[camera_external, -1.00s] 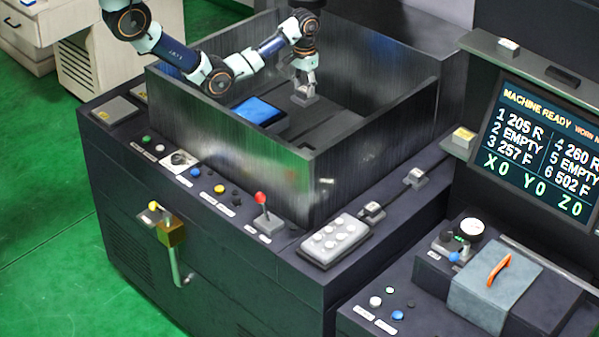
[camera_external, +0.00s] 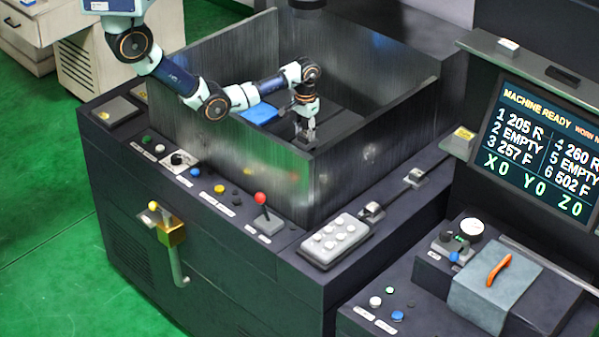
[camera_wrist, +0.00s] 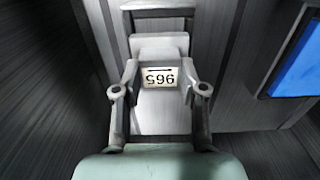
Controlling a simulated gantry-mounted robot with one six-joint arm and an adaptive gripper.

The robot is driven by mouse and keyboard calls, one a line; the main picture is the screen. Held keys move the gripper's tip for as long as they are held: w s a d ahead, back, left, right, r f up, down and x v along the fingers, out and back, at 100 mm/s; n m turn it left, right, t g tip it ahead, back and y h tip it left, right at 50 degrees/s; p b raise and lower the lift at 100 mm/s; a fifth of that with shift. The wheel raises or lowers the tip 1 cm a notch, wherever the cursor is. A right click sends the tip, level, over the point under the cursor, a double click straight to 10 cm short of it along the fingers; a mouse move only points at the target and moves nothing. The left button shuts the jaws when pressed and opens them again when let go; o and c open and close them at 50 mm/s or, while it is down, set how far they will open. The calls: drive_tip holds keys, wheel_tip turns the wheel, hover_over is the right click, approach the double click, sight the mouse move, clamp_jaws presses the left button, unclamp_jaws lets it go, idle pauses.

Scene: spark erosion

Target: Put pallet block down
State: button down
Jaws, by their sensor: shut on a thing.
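The pallet block (camera_wrist: 160,48) is a pale grey metal block with a white label of dark numerals, upside down in the wrist view. My gripper (camera_wrist: 159,76) is shut on it, one finger on each side. In the external view my gripper (camera_external: 306,134) points down inside the open tank (camera_external: 213,138), near its front right corner. The block's lower part is hidden there behind the tank's front wall. I cannot tell whether the block touches the surface beneath.
A blue panel (camera_external: 260,112) lies in the tank left of my gripper; a blue area also shows at the right in the wrist view (camera_wrist: 298,66). High tank walls stand close to my arm. A red-knobbed lever (camera_external: 261,200) stands outside the front wall.

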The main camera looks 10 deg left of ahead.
sight(305, 143)
drive_tip(key=shift+f, duration=2.1)
drive_tip(key=shift+b, duration=0.3)
drive_tip(key=shift+f, duration=0.2)
drive_tip(key=c, duration=0.7)
unclamp_jaws()
drive_tip(key=shift+o, duration=0.2)
wheel_tip(305, 143, up, 12)
drive_tip(key=shift+r+p, duration=0.2)
drive_tip(key=shift+p, duration=0.25)
